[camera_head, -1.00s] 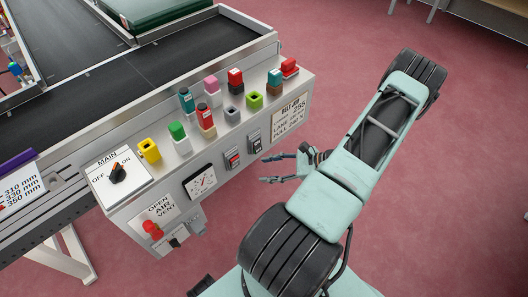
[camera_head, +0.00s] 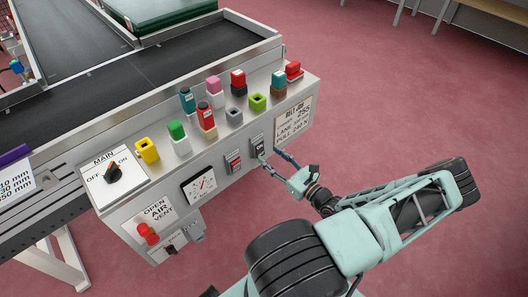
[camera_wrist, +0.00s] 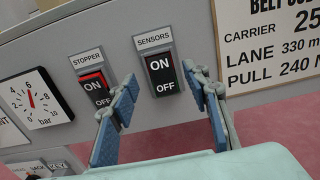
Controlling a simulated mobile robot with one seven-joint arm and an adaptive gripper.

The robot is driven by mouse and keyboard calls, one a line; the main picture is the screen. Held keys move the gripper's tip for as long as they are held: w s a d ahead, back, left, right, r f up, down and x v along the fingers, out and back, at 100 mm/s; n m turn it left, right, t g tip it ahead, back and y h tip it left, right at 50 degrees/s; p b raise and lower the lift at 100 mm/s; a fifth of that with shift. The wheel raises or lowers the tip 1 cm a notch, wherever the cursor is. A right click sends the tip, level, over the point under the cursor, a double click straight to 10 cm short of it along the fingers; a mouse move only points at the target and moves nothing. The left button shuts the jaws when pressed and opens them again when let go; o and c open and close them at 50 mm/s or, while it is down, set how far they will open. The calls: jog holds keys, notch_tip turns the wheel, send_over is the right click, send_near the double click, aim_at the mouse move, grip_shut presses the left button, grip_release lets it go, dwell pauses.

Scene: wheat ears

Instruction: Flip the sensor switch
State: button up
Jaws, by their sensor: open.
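The sensor switch is a black rocker marked ON above OFF, under a SENSORS label (camera_wrist: 154,39). It sits on the front of the grey control panel, and its rocker (camera_wrist: 163,77) is near the middle of the wrist view. It also shows small in the head view (camera_head: 257,146). I cannot tell which way it is tipped. My gripper (camera_head: 269,154) is open and empty, its fingers pointing at the panel. In the wrist view its blue-padded fingers (camera_wrist: 160,76) frame the switch left and right; whether either touches the panel is unclear.
A red-topped STOPPER switch (camera_wrist: 94,86) is just left of the sensor switch. A pressure gauge (camera_head: 199,184) is farther left, and a BELT placard (camera_head: 292,117) is to the right. Several coloured blocks stand on the panel top. Red floor is open to the right.

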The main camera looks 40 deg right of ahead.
aim_at(260, 147)
jog(key=shift+w+a+b, duration=0.15)
jog(key=shift+w+b, duration=0.15)
jog(key=shift+w, duration=1.9)
jog(key=shift+c, duration=0.2)
jog(key=c, duration=1.1)
jog(key=shift+f+t+b, duration=0.3)
jog(key=shift+f+b, duration=0.1)
jog(key=shift+b, duration=0.3)
jog(key=shift+s+f+t+b, duration=0.1)
jog(key=shift+f+t+b, duration=0.15)
jog(key=shift+t+b, duration=0.7)
jog(key=t+b, duration=0.2)
jog(key=b, duration=0.2)
jog(key=shift+s+f, duration=0.1)
jog(key=shift+f, duration=0.1)
jog(key=shift+r+b, duration=0.1)
jog(key=shift+b, duration=0.35)
jog(key=shift+t, duration=0.25)
jog(key=shift+r, duration=0.1)
